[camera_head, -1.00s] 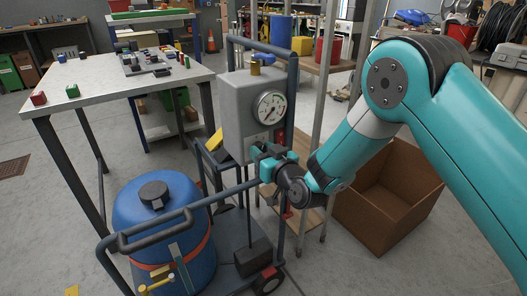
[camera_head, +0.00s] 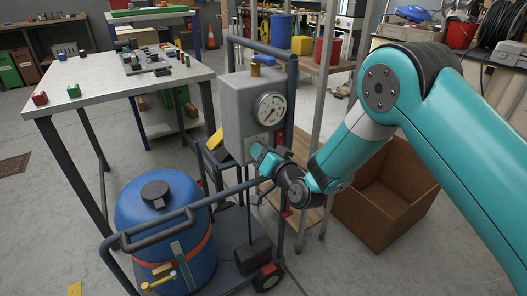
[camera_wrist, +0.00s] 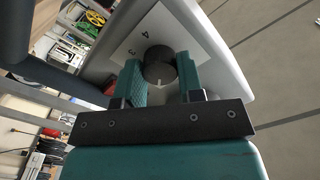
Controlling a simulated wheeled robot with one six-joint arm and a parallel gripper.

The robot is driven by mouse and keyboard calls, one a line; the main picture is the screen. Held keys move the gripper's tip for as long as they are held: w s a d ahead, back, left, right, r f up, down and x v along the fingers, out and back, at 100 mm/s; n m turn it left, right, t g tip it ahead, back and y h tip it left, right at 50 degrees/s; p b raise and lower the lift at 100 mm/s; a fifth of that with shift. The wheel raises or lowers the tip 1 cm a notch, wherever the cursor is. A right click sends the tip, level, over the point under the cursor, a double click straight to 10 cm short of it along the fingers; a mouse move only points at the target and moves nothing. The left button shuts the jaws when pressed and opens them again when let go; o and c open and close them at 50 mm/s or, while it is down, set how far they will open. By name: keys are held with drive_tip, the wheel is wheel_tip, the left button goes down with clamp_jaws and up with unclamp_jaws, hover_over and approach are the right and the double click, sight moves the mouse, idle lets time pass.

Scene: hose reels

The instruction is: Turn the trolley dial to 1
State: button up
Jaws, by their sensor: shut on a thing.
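The trolley (camera_head: 233,100) is a grey box on a dark tubular frame, with a round white gauge (camera_head: 270,109) on its front. The dial (camera_wrist: 158,60) is a dark round knob on a white plate (camera_wrist: 190,42) in the wrist view. The numbers 4 and 3 show on the plate, tilted; other numbers are hidden. A small pale mark shows on the knob's near edge. My gripper (camera_wrist: 160,78) has its teal fingers on both sides of the dial, shut on it. In the head view my gripper (camera_head: 262,155) covers the dial below the gauge.
A blue drum (camera_head: 160,225) stands on the trolley's base at the lower left. A cardboard box (camera_head: 385,200) sits open on the floor beneath my arm. A workbench (camera_head: 110,82) with small blocks is at the left. A metal shelf post stands right behind the trolley.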

drive_tip(key=shift+w+d+r, duration=0.1)
drive_tip(key=o, duration=0.9)
drive_tip(key=b+v, duration=1.7)
drive_tip(key=b, duration=0.1)
drive_tip(key=shift+d, duration=0.1)
